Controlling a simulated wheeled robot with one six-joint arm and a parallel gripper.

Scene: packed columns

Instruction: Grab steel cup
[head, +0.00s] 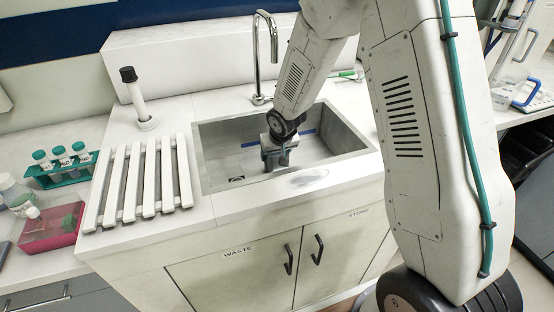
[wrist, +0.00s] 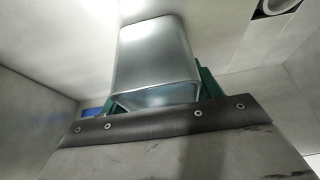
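The steel cup (wrist: 155,60) is a shiny, tapered metal vessel in the middle of the wrist view, its wide rim towards my gripper. My green fingers flank it; the right one (wrist: 209,82) shows clearly beside the cup, the left one is mostly hidden. No gap shows between cup and fingers, so my gripper looks shut on it. In the head view my gripper (head: 277,152) points down inside the sink. The cup is hard to make out there. Whether it touches the sink floor cannot be told.
The sink (head: 222,160) has walls around my gripper, and a tall faucet (head: 274,45) stands behind it. A slatted white rack (head: 135,180), a green tube rack (head: 62,172) and a pink container (head: 50,230) are to the left. The sink's front counter is clear.

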